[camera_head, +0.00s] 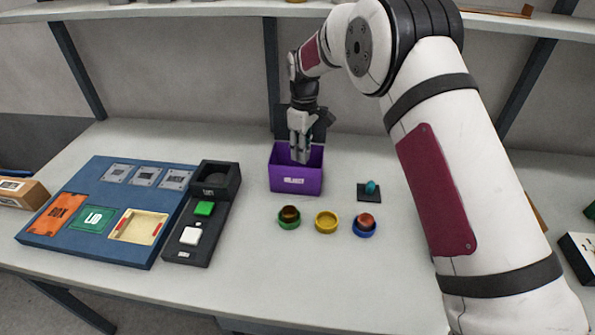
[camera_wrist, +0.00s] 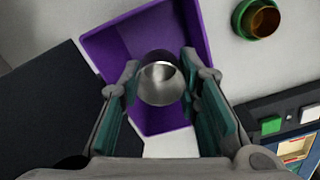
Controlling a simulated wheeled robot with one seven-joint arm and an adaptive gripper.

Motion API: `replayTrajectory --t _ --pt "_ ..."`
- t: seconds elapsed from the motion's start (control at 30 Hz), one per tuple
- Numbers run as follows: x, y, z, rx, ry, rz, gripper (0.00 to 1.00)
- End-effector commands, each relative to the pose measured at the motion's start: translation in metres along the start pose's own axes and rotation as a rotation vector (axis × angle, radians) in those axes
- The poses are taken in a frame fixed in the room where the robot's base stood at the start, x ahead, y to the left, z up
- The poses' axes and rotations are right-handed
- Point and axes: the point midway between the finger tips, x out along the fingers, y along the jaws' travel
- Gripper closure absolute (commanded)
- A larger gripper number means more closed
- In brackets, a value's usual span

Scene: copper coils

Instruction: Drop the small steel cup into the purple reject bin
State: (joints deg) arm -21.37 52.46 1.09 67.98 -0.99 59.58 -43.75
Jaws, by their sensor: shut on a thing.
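My gripper (camera_head: 300,150) is over the purple reject bin (camera_head: 296,182), its fingers pointing down into the bin's opening. In the wrist view, my gripper (camera_wrist: 160,92) is shut on the small steel cup (camera_wrist: 160,85), a shiny round metal cup between the two finger pads. The purple bin (camera_wrist: 110,48) shows behind the cup in the wrist view, with its walls around the cup. The cup is hidden in the head view by the fingers and the bin. I cannot tell how high the cup is above the bin floor.
Green (camera_head: 289,222), yellow (camera_head: 327,223) and blue (camera_head: 364,228) rings stand in front of the bin; the green and blue ones hold copper-coloured pieces. A dark pad with a teal piece (camera_head: 370,188) lies to the right. A black button box (camera_head: 203,225) and blue board (camera_head: 90,250) are left.

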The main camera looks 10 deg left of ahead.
Motion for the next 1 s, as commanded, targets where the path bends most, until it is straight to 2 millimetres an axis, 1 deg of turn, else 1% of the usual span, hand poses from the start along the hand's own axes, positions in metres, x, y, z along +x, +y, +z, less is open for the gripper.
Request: replayTrajectory --t 0.2,0.23,0.27,0.3,0.33,0.63,0.73,0.87,1.0 --pt "0.000 0.000 0.000 0.000 0.000 0.000 0.91" --pt "0.000 0.000 0.000 0.000 0.000 0.000 0.65" --pt "0.000 0.000 0.000 0.000 0.000 0.000 0.58" --pt "0.000 0.000 0.000 0.000 0.000 0.000 0.49" --pt "0.000 0.000 0.000 0.000 0.000 0.000 0.46" --pt "-0.001 0.000 0.000 0.000 0.000 0.000 0.46" --pt "-0.006 0.000 0.000 0.000 0.001 0.001 0.46" --pt "-0.025 0.001 -0.001 0.000 0.003 0.003 0.46" --pt "-0.054 0.001 -0.001 0.000 0.003 0.004 0.46"
